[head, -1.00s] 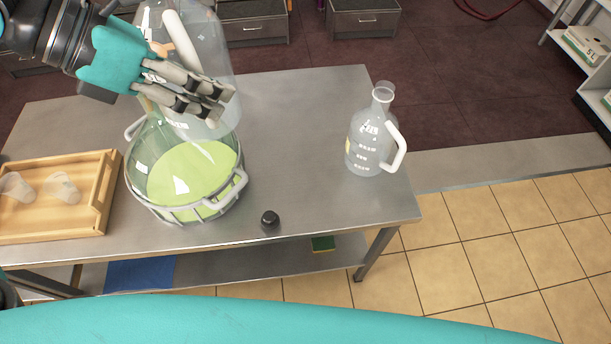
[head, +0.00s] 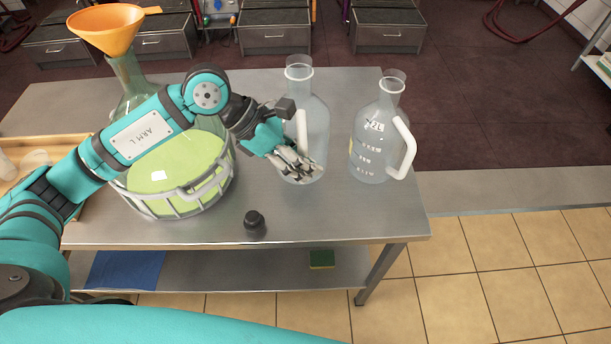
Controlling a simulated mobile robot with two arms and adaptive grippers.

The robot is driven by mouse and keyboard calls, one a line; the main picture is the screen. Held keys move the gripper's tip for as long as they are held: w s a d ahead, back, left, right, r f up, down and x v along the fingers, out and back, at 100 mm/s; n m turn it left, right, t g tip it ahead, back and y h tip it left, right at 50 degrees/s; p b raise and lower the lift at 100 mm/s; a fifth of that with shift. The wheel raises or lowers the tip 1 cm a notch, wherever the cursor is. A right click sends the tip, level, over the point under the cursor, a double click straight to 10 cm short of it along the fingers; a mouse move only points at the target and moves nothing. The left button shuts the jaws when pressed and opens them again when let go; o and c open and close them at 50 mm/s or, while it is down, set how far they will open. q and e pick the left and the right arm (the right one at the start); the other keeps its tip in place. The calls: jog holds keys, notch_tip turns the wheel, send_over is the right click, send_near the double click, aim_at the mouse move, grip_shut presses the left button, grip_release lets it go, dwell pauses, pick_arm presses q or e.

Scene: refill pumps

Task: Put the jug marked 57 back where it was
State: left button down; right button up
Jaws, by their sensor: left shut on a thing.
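A clear glass jug (head: 316,110) with a white handle is upright over the steel table, left of a second jug. My left gripper (head: 302,168) is shut on its handle, and its fingers cover the lower part of the jug. Its base looks at or very near the table top; I cannot tell if it touches. I cannot read a number on it. The second clear jug (head: 370,145) stands upright at the table's right end, with a small label that I cannot read surely. My right gripper is not in view.
A large glass vessel (head: 150,205) of green liquid in a grey basket stands at left, an orange funnel (head: 105,35) in its neck. A black cap (head: 254,222) lies near the front edge of the table (head: 330,220). A wooden tray (head: 75,207) is partly behind my arm.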

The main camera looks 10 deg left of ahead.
pick_arm(q)
jog(key=shift+f, duration=0.75)
notch_tip(320, 180, down, 3)
jog(key=shift+f+p, duration=0.1)
jog(key=shift+p, duration=0.35)
jog(key=shift+f, duration=0.2)
jog(key=shift+f+b, duration=0.25)
jog(key=shift+b, duration=0.05)
jog(key=c, duration=1.4)
grip_release()
jog(key=shift+r, duration=0.1)
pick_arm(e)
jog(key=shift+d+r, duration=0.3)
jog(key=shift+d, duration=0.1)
pick_arm(q)
jog(key=shift+r, duration=0.1)
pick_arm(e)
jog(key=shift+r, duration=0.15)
